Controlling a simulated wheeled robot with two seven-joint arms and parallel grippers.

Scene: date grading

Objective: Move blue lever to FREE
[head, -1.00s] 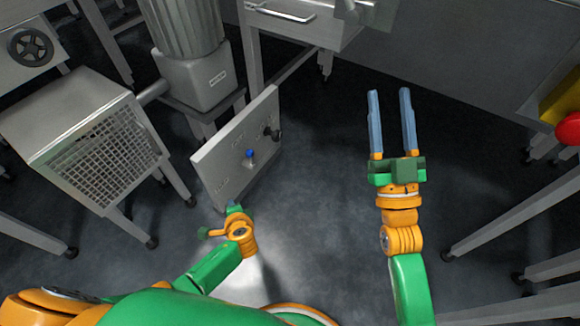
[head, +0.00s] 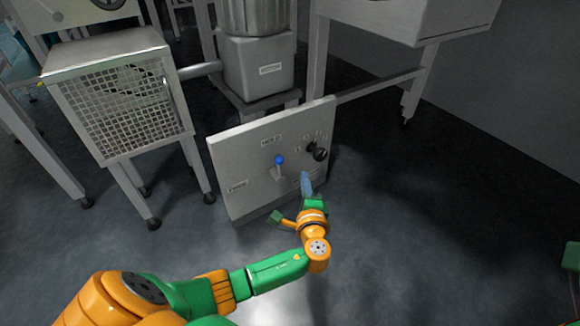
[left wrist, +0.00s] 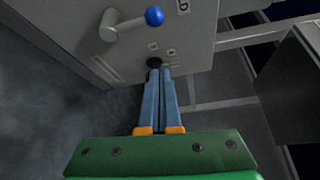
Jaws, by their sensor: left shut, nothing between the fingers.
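The blue lever (head: 280,160) has a blue ball on a pale stem and stands out from the grey upright panel (head: 238,155). In the head view its ball is above the pivot, below a small upper label (head: 270,141). In the left wrist view the blue ball (left wrist: 154,16) is at the top, with the stem reaching left to its pivot. My left gripper (head: 305,178) is shut and empty, to the lower right of the lever and apart from it. Its fingertips (left wrist: 160,72) point at the panel; contact is unclear.
A black knob (head: 318,152) sits on the panel right of the lever, close to my left fingertips. A mesh-sided metal box (head: 125,105) stands left, and a motor housing (head: 258,68) stands behind the panel. The floor (head: 430,220) at right is clear.

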